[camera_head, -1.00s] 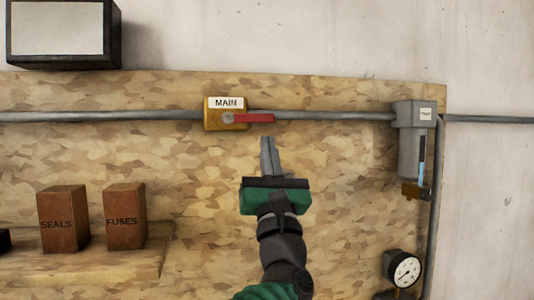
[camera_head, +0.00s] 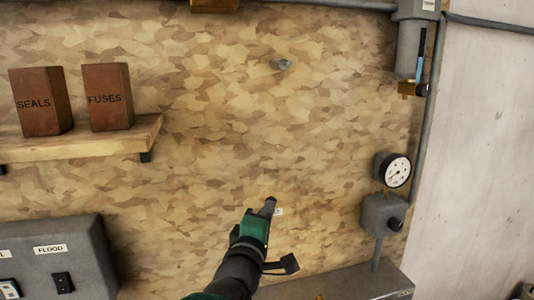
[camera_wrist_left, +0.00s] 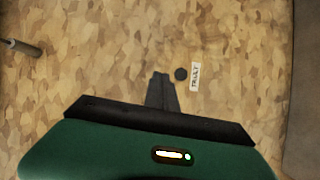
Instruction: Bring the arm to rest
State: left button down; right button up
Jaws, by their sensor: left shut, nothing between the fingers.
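My left gripper (camera_head: 269,207) shows at the lower middle of the head view, in front of the wood-patterned board (camera_head: 230,190). Its fingers are closed together and hold nothing. In the left wrist view the shut fingers (camera_wrist_left: 161,90) point at the board, beside a small dark round spot (camera_wrist_left: 181,74) and a small white label (camera_wrist_left: 194,76). I cannot tell whether the fingertips touch the board. My right gripper is not in view.
A shelf (camera_head: 90,145) at left carries the SEALS box (camera_head: 41,101) and FUSES box (camera_head: 108,97). A grey switch panel (camera_head: 60,262) is at lower left. A gauge (camera_head: 397,171) and pipe are at right. A metal peg (camera_head: 282,64) sticks out above.

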pick_arm(q)
jog(key=s+a+f+m+g+y, duration=0.1)
jog(key=s+a+f+m+g, duration=0.15)
jog(key=f, duration=0.55)
jog(key=s+a+f+m+g+y, duration=0.1)
jog(key=a+f+m+g, duration=0.2)
jog(key=f, duration=0.4)
jog(key=s+a+f+m+g+y, duration=0.1)
jog(key=s+a+f+m+g, duration=0.1)
jog(key=s+a+f, duration=0.3)
jog(key=s+a+f+m+g+y, duration=0.1)
jog(key=s+a+f+m+g, duration=0.2)
jog(key=s+f, duration=0.7)
jog(key=s+a+f+m+g, duration=0.3)
jog(key=s+a+f, duration=0.3)
jog(key=s+f, duration=0.2)
jog(key=shift+s+a+f+g+y, duration=0.15)
jog(key=shift+s+a+g+y, duration=0.25)
jog(key=shift+s+g, duration=0.45)
jog(key=shift+w+d, duration=0.1)
jog(key=shift+d, duration=0.05)
